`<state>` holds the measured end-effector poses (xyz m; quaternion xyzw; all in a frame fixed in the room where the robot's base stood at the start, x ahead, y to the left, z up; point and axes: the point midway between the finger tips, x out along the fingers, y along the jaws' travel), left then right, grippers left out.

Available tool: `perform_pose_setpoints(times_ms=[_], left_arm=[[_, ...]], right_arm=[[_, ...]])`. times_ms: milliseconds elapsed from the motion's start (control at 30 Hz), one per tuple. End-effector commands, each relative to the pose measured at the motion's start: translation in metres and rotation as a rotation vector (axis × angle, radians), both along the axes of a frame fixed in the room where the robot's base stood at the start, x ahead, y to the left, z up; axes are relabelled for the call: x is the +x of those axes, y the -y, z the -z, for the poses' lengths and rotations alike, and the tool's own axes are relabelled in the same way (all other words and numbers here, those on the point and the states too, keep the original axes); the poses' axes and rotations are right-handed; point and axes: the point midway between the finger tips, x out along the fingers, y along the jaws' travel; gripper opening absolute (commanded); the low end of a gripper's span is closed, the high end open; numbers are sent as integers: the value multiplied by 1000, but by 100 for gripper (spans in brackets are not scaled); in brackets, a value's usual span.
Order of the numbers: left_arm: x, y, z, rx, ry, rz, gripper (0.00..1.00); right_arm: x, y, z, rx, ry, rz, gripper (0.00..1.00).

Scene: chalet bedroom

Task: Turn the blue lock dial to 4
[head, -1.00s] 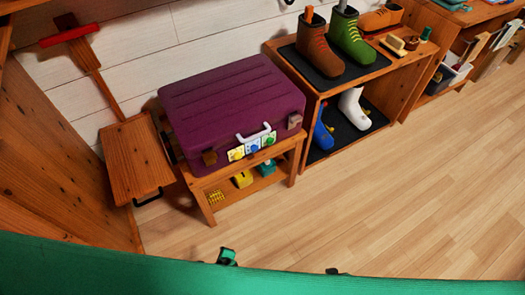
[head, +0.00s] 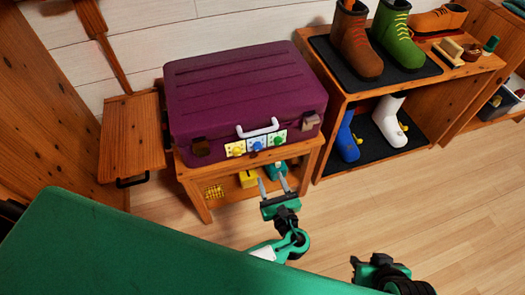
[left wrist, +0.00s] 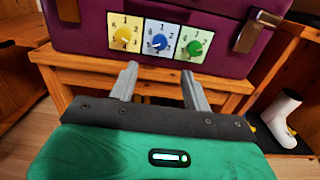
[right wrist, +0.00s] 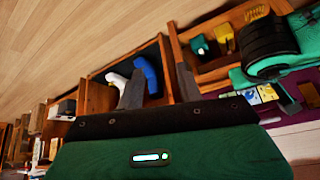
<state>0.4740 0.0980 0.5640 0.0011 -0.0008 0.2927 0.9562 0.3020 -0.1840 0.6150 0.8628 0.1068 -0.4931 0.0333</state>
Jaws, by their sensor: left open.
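The purple suitcase (head: 240,90) is closed on a wooden bench, with three dial plates on its front below a white handle (head: 258,128). The blue dial (head: 258,146) is the middle one, between a yellow dial (head: 236,149) and a green dial (head: 279,138). In the left wrist view the blue dial (left wrist: 159,43) sits on a white numbered plate; I cannot tell its number surely. My left gripper (head: 273,184) is open and empty, in front of and below the dials, apart from them. My right gripper (right wrist: 158,82) is open and empty, off to the right.
The bench (head: 190,178) has a lower shelf with a yellow item (head: 247,179). A shoe rack (head: 322,120) with boots stands close on the right. The floor in front (head: 440,200) is clear.

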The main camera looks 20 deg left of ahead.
Motion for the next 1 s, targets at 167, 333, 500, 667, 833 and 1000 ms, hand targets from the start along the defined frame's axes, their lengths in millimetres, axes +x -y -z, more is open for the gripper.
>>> perform_pose_setpoints(times_ms=[167, 333, 500, 667, 833, 1000], left_arm=[[32, -21, 0, 1, 4, -1, 49], [62, -42, 0, 0, 2, -1, 49], [85, -58, 1, 1, 1, -1, 49], [98, -66, 1, -1, 0, 0, 49], [101, -68, 1, -2, -1, 0, 49], [101, -69, 1, -2, -1, 0, 49]], right_arm=[[4, -6, 4, 16, 35, -9, 36], [9, -13, 6, 35, 76, -19, 36], [13, -19, 7, 53, 112, -25, 36], [16, -22, 7, 63, 134, -29, 36], [16, -23, 7, 66, 141, -29, 36], [16, -23, 7, 66, 141, -29, 36]])
